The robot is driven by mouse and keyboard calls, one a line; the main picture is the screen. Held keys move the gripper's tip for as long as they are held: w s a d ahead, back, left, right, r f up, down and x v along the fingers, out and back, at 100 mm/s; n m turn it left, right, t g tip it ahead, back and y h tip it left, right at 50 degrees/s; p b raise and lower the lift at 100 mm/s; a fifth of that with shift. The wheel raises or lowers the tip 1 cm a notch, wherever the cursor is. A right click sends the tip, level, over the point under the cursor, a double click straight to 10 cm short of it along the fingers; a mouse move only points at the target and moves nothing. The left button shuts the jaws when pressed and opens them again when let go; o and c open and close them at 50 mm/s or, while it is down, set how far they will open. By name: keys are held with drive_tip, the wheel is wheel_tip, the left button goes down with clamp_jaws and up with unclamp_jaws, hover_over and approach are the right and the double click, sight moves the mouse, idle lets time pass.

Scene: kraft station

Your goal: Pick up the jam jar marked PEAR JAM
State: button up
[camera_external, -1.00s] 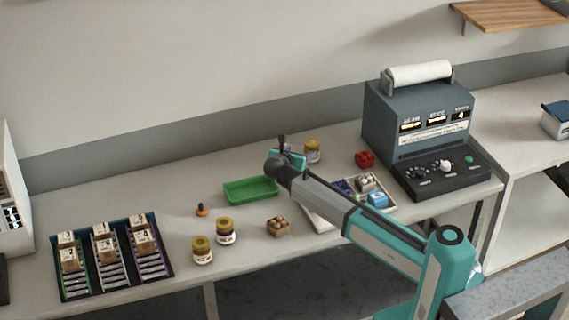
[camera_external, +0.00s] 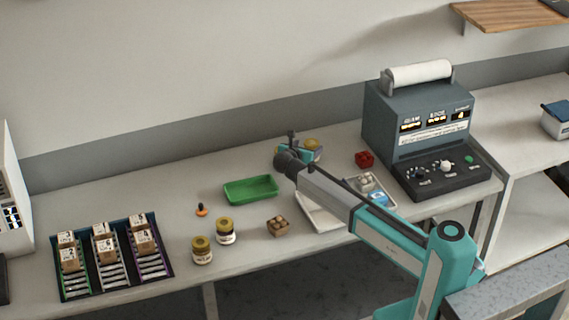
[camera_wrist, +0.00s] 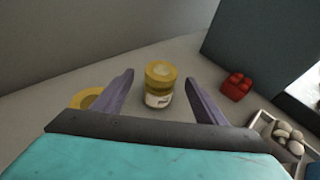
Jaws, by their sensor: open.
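In the wrist view a jar with a yellow lid (camera_wrist: 160,90) and a pale label stands upright between and beyond my open, empty fingers (camera_wrist: 159,79). Its label cannot be read. A second round yellow top (camera_wrist: 84,98) shows left of my left finger, partly hidden. In the external view my gripper (camera_external: 296,147) is at the back of the bench, in front of a yellow-lidded jar (camera_external: 313,144) that it mostly covers. Two more yellow-lidded jars stand nearer the front, one (camera_external: 202,251) left of the other (camera_external: 224,232); their labels are too small to read.
A green tray (camera_external: 251,189) lies left of my arm. A pale divided tray (camera_external: 322,222) is partly under my arm. A red item (camera_external: 364,159) stands near the dark console (camera_external: 415,125). A small brown box (camera_external: 278,226) and a numbered rack (camera_external: 112,256) are to the left.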

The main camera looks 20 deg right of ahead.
sight(310, 145)
idle(0.3)
drive_tip(key=shift+p+x, duration=0.85)
drive_tip(key=shift+x, duration=1.8)
drive_tip(key=shift+c, duration=0.2)
drive_tip(key=c, duration=1.4)
drive_tip(key=shift+o, duration=0.2)
drive_tip(key=shift+r, duration=0.15)
drive_tip(key=shift+r+b, duration=0.9)
drive_tip(key=shift+r, duration=4.05)
